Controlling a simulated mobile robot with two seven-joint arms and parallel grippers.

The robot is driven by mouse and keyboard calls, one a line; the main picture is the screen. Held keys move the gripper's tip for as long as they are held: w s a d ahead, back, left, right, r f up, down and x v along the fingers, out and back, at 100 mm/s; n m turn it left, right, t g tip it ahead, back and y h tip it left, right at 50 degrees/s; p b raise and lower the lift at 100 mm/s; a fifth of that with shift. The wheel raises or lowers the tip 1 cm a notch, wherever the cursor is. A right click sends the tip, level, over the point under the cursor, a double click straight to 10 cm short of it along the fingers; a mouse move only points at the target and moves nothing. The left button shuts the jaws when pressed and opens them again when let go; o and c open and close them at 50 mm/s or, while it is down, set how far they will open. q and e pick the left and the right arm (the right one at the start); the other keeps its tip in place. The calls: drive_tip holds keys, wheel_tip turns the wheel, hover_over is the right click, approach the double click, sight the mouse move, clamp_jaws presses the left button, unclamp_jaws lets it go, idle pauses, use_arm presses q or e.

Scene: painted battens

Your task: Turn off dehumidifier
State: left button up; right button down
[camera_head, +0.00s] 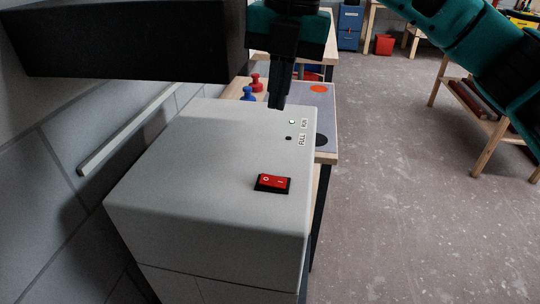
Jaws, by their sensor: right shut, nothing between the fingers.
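The dehumidifier (190,165) is a pale grey box in the middle of the head view, its top facing me. A red rocker switch (273,183) in a black frame sits on its top near the right edge, marked O and I. I cannot tell which side is pressed in. Beyond it, a RUN light (292,122) glows pale green and a FULL light (289,138) is dark. My right gripper (277,104) is shut and empty, pointing down at the far edge of the top, beyond the switch and apart from it. My left gripper is out of view.
A large dark block (130,40) overhangs the upper left. A pale rail (130,130) runs along the tiled wall. Behind the dehumidifier, a table holds a red peg-like piece (256,83) and a blue one (248,94). The floor (410,200) on the right is open.

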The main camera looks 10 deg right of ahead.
sight(268, 179)
drive_tip(key=f, duration=0.4)
drive_tip(key=a+f, duration=0.1)
drive_tip(key=f, duration=0.9)
drive_tip(key=shift+w+a, duration=0.2)
drive_tip(key=shift+w, duration=0.2)
drive_tip(key=shift+a+f+b, duration=0.15)
drive_tip(key=shift+f+b, duration=0.15)
drive_tip(key=shift+f, duration=0.05)
drive_tip(key=shift+r, duration=0.1)
drive_tip(key=shift+s+d, duration=0.1)
drive_tip(key=shift+d, duration=0.15)
